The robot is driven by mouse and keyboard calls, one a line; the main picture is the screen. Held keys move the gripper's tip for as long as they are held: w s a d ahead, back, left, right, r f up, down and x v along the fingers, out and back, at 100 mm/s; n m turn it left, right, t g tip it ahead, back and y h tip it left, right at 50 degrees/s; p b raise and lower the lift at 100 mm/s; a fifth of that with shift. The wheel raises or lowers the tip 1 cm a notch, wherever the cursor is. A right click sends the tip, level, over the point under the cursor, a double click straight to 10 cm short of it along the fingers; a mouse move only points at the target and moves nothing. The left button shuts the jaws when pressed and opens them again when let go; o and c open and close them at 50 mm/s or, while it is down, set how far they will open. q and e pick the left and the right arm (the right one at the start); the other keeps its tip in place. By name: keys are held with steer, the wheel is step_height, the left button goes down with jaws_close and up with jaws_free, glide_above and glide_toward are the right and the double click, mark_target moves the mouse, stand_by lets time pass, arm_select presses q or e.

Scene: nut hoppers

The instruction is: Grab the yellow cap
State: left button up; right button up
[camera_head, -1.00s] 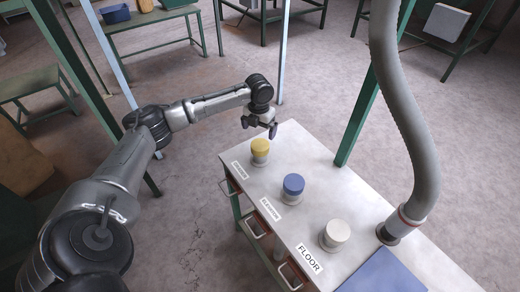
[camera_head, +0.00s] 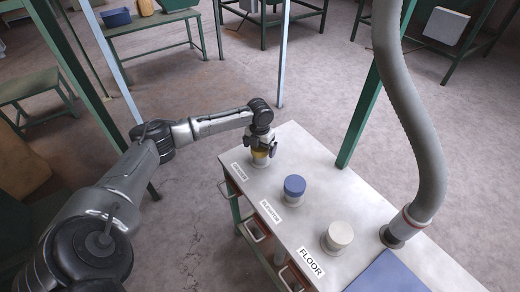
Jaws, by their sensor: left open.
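The yellow cap (camera_head: 259,154) sits on a pale round base at the far left end of the grey bench (camera_head: 319,178). My left gripper (camera_head: 261,146) is directly over it, pointing down, with its fingers beside the cap. The gripper is open and hides most of the cap. I cannot tell whether the fingers touch it. My right gripper is not in view.
A blue cap (camera_head: 294,185) and a white cap (camera_head: 340,232) stand in a row along the bench, with labels in front. A thick grey hose (camera_head: 418,130) meets the bench at the right. A blue panel (camera_head: 387,273) lies at the near end.

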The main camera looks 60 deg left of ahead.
arm_select(q)
steer(key=c, duration=0.8)
steer(key=shift+r, duration=0.1)
